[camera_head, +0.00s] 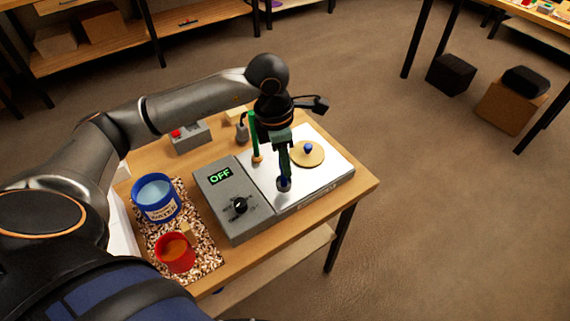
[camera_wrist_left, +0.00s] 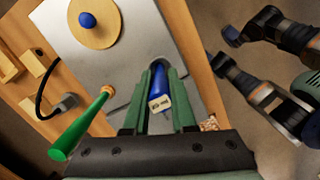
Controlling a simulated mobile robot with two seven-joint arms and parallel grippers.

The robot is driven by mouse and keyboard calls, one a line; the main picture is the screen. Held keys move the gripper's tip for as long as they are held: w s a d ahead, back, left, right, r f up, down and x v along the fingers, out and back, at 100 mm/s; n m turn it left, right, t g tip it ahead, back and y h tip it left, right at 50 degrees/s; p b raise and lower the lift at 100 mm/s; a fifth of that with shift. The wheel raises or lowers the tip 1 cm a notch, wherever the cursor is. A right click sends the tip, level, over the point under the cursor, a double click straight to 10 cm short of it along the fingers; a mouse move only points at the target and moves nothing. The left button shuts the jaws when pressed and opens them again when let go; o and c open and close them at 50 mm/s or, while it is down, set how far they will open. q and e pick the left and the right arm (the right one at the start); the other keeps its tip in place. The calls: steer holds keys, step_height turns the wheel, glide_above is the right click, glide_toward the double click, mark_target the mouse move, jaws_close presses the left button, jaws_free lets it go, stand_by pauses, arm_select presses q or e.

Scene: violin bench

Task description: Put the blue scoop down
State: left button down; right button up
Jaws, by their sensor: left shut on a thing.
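My left gripper (camera_head: 284,178) points down over the front part of the pale metal plate (camera_head: 262,177). Its green fingers are shut on the blue scoop (camera_wrist_left: 158,83). In the left wrist view the scoop lies between the two fingers, with a pale squarish end toward the camera. In the head view the fingers hide most of it, and only a small dark blue bit shows at their tips, low over the plate. I cannot tell whether it touches the plate.
The grey control box (camera_head: 224,182) reads OFF. A gold disc with a blue knob (camera_head: 308,153) lies on the plate. A green-handled tool (camera_head: 254,135) stands close behind my gripper. A blue water tub (camera_head: 156,197) and red cup (camera_head: 175,252) stand on the speckled mat (camera_head: 206,257).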

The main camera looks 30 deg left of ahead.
arm_select(q)
steer(key=shift+f, duration=0.9)
steer(key=shift+f, duration=0.2)
steer(key=c, duration=0.7)
jaws_free()
steer(key=shift+c, duration=0.2)
steer(key=shift+r, duration=0.1)
step_height(320, 180, up, 12)
steer(key=s+a, duration=0.1)
